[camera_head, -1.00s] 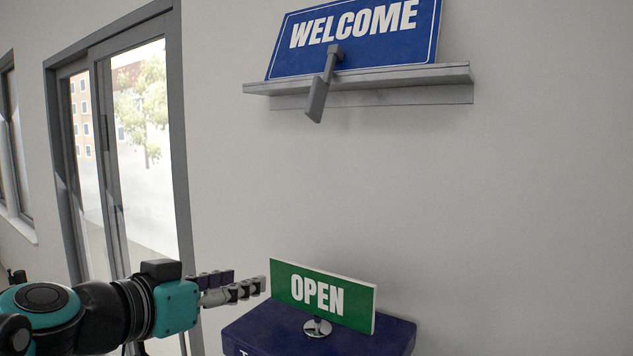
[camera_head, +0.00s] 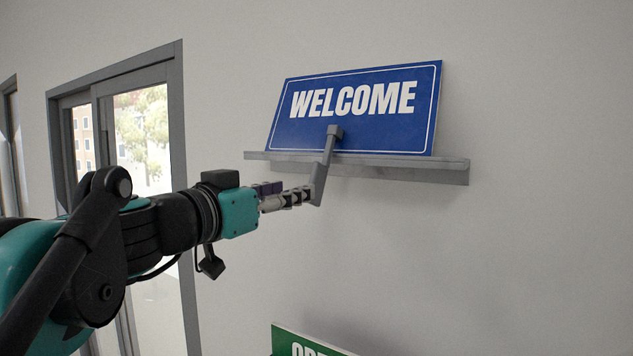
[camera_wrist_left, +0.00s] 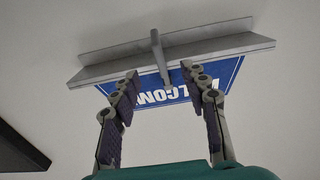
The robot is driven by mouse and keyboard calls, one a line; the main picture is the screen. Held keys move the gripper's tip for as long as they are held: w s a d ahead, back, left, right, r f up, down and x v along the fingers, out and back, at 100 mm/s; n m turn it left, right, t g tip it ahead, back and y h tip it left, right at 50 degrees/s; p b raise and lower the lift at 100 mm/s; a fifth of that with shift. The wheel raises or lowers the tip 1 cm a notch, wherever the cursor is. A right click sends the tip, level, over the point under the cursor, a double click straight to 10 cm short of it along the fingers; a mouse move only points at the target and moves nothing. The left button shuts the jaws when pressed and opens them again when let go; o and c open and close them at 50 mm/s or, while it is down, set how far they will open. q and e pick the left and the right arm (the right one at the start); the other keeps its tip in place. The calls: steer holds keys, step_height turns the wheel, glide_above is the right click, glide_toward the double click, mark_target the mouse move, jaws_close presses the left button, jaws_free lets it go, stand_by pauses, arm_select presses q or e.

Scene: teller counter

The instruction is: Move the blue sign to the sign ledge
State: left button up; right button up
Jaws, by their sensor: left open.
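The blue sign (camera_head: 354,108), lettered WELCOME in white, leans upright against the wall on the grey sign ledge (camera_head: 445,170). A grey handle (camera_head: 325,165) sticks out at the sign's lower middle and hangs down past the ledge's front. My left gripper (camera_head: 308,195) is just below the ledge, with its fingertips beside the handle's lower end. In the left wrist view my gripper (camera_wrist_left: 168,95) is open, with the handle (camera_wrist_left: 160,55) between and beyond its fingers. The sign (camera_wrist_left: 165,97) and ledge (camera_wrist_left: 175,50) also show there. I cannot tell whether a finger touches the handle. My right gripper is out of view.
A green sign (camera_head: 300,343) shows partly at the bottom edge, below the ledge. A grey-framed glass door (camera_head: 145,130) is on the left. The wall right of the ledge is bare.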

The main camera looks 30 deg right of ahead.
mark_target(313, 171)
arm_select(q)
steer(key=p+x, duration=0.1)
steer(key=x, duration=0.5)
steer(key=shift+w+d+r+p, duration=0.1)
steer(key=shift+d+r+p, duration=0.05)
steer(key=shift+p, duration=0.25)
steer(key=shift+p+x, duration=0.55)
steer(key=shift+x, duration=0.7)
jaws_close()
steer(key=shift+r+p, duration=1)
steer(key=shift+p, duration=0.05)
